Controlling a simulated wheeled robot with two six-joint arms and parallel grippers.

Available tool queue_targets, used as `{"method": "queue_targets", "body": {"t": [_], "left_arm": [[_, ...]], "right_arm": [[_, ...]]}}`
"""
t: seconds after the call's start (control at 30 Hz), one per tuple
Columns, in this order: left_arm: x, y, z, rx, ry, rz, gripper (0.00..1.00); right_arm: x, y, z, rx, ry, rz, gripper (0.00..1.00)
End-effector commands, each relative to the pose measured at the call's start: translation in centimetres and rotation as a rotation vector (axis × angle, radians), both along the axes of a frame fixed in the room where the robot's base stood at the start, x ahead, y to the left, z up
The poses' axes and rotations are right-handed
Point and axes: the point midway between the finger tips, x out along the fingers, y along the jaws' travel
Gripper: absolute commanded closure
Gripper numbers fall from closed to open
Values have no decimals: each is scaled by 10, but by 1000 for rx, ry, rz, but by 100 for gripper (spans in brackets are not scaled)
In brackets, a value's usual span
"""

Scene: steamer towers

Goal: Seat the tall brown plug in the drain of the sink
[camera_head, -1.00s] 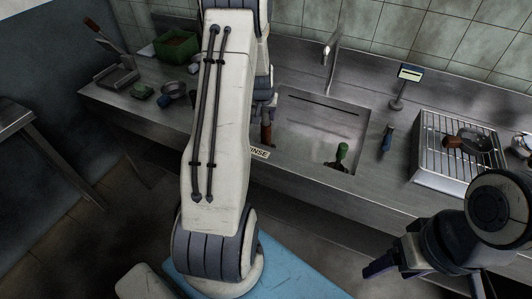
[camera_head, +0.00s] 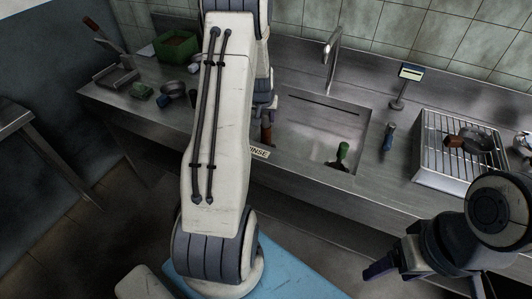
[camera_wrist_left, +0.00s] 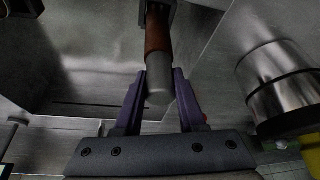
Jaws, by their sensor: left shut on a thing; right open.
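The tall brown plug (camera_head: 266,133) hangs upright near the left end of the sink (camera_head: 310,128), partly hidden by my left arm. In the left wrist view the plug (camera_wrist_left: 157,35) has a brown length and a grey rounded end. My left gripper (camera_wrist_left: 159,76) is shut on its grey part. My right gripper (camera_head: 388,266) is open and empty at the lower right, in front of the counter. A green-topped piece (camera_head: 342,151) stands in the sink near its front right. The drain itself cannot be made out.
A wire rack (camera_head: 455,145) with a brown-handled pan and a blue-handled tool (camera_head: 388,137) lie to the right. A green bin (camera_head: 176,46) stands back left. A shiny metal cylinder (camera_wrist_left: 280,85) is close by my left gripper.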

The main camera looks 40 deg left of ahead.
Motion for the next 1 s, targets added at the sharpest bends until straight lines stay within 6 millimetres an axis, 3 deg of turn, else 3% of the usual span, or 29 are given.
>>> {"method": "queue_targets", "body": {"t": [1.0], "left_arm": [[1, 0, -10, 1, -2, 0, 100]], "right_arm": [[0, 0, -9, 0, 0, 0, 28]]}}
